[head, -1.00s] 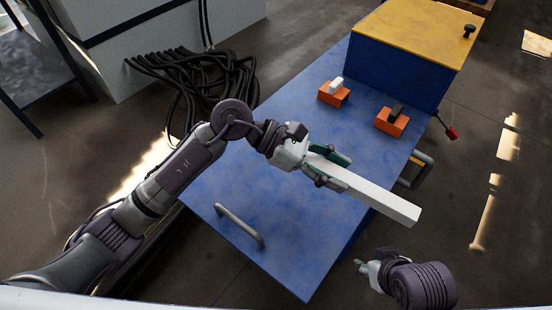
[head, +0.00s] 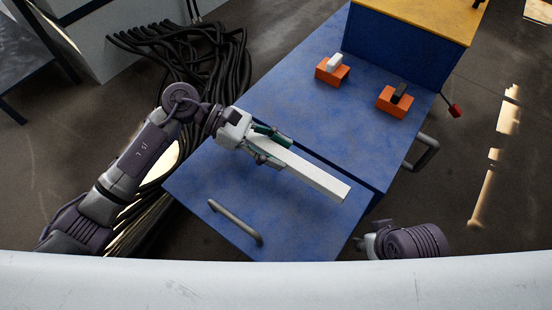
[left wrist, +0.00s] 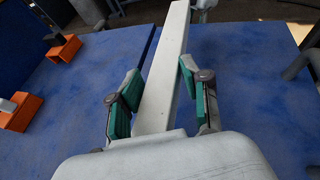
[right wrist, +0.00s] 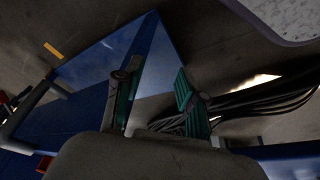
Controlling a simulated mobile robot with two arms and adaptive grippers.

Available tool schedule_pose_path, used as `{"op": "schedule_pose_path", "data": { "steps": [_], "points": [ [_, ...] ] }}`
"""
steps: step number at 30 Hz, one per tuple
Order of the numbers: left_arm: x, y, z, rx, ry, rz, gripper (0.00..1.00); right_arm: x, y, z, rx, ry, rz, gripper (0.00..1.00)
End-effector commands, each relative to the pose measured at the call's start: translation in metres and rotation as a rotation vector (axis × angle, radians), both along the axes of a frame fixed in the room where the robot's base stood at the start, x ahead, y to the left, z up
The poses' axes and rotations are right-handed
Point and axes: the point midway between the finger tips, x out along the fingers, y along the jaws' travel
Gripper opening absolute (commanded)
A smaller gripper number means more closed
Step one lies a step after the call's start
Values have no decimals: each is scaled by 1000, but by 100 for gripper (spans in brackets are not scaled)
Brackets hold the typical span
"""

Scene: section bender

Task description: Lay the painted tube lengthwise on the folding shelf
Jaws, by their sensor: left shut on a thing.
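The painted tube (head: 318,177) is a long white square bar. My left gripper (head: 268,147) is shut on it near one end, with the rest reaching to the lower right. In the left wrist view the tube (left wrist: 166,70) runs between the green-padded fingers. The folding shelf (head: 290,225) is the blue front panel with a grey handle. The tube is over it, roughly along the seam with the blue top behind; I cannot tell whether it touches. My right gripper (head: 364,243) is low beside the shelf's right edge; its fingers are apart and empty in the right wrist view (right wrist: 155,95).
Two orange blocks, one with a white piece (head: 332,69) and one with a black piece (head: 393,100), stand on the blue top. A yellow-topped blue box (head: 420,20) is behind. A grey side handle (head: 427,152) juts out right. Black cables (head: 185,50) lie at left.

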Motion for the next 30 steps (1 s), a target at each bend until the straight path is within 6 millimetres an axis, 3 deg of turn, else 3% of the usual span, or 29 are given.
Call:
{"op": "schedule_pose_path", "data": {
  "steps": [6, 10, 27, 28, 30],
  "points": [
    [0, 2, -27, -1, 4, 2, 6, 6, 1, -4, 5, -28, 2, 40],
    [0, 2, -40, -2, 1, 0, 6, 25, 7, 1, 24, -116, 10, 40],
    [1, 2, -42, 0, -1, 1, 6, 34, 10, 4, 33, -165, 13, 40],
    [1, 2, -42, 0, 0, 1, 50, 35, 10, 5, 33, -167, 13, 40],
    [1, 2, -42, 0, 0, 1, 62, 35, 10, 5, 32, -168, 12, 40]
  ]
}}
